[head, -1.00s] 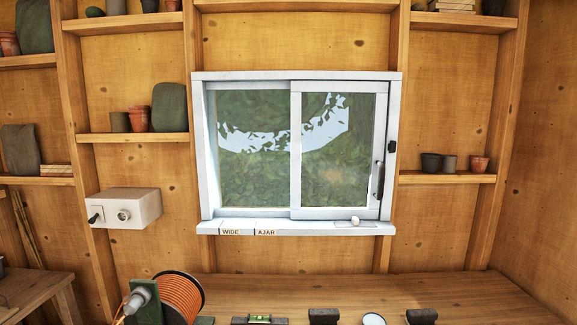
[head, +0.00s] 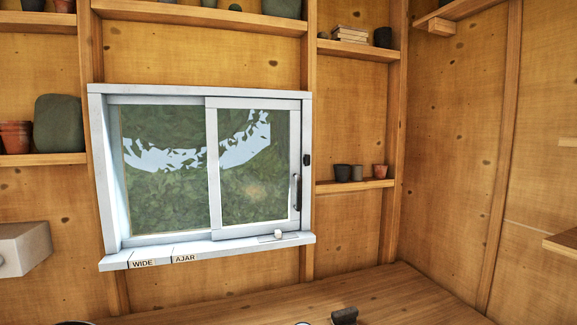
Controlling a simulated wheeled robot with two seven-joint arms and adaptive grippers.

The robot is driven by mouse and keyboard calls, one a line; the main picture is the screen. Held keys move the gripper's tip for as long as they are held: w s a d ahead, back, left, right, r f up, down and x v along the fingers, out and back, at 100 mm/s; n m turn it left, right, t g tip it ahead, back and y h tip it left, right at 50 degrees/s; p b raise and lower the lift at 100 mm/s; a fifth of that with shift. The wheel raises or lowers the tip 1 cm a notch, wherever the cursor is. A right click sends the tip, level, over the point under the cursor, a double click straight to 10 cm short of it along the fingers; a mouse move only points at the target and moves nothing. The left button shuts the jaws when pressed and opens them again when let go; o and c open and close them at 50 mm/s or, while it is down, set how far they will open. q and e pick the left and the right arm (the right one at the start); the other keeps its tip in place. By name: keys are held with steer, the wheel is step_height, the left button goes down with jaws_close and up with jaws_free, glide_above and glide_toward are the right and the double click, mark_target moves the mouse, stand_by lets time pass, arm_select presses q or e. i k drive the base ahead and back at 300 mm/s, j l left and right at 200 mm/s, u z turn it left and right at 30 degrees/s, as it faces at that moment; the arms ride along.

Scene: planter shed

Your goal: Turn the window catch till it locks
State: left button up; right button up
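The white-framed window (head: 201,98) is at the left of centre in the head view. Its sliding sash (head: 212,170) is at the right side of the frame. I cannot tell if a thin gap is left at its right edge. A dark upright handle (head: 296,191) is on the sash's right stile. A small black fitting (head: 307,159) is on the right jamb. A pale knob (head: 278,233) sits on a small plate on the sill, below the sash. I cannot tell which of these two is the catch. Neither gripper is in view.
The sill (head: 220,248) bears WIDE and AJAR labels at its left. The wooden bench (head: 260,300) runs below, with a dark block (head: 344,315) at its front. A shelf with small pots (head: 357,173) is right of the window. A pale box (head: 22,248) is at far left.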

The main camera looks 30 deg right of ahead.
mark_target(308, 157)
steer(key=z, duration=0.4)
steer(key=k+l+z, duration=0.1)
steer(key=z, duration=0.25)
steer(key=l+z, duration=0.15)
steer(key=z, duration=0.25)
steer(key=l+z, duration=0.1)
steer(key=z, duration=0.25)
